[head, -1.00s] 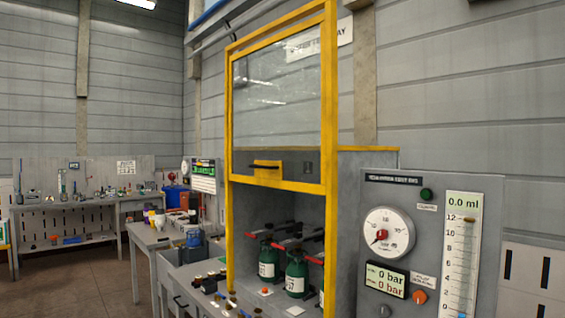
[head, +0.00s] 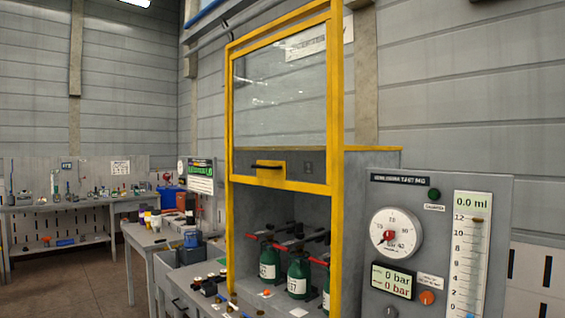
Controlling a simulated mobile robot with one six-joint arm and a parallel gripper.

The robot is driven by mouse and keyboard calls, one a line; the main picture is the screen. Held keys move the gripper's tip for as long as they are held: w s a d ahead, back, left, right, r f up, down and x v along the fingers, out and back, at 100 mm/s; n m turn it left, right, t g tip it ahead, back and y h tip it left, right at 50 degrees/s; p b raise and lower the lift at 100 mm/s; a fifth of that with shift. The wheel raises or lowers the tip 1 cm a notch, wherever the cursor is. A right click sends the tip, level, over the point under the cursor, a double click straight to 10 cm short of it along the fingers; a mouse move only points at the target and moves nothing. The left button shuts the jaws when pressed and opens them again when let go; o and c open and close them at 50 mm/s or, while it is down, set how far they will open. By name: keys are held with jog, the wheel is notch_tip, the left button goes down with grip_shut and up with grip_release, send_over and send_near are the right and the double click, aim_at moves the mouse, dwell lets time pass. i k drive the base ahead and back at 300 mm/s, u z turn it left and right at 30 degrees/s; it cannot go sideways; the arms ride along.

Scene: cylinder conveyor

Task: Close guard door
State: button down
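The guard door (head: 280,100) is a clear pane in a yellow frame, with a grey lower panel. It sits raised in the upper part of the yellow-edged cabinet (head: 338,230). A dark handle (head: 268,166) on a yellow plate is at the door's lower left. Below the door the cabinet is open, and green cylinders (head: 299,276) with red and black valve fittings stand inside. My gripper is not in view.
A grey test panel (head: 437,245) with a dial gauge (head: 395,234), pressure display and scale tube stands at the right. A cluttered bench (head: 150,238) stands left of the cabinet. Floor (head: 85,275) shows free at the lower left.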

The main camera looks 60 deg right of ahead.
aim_at(273, 174)
jog(key=u, duration=0.05)
jog(key=i, duration=1)
jog(key=z, duration=0.05)
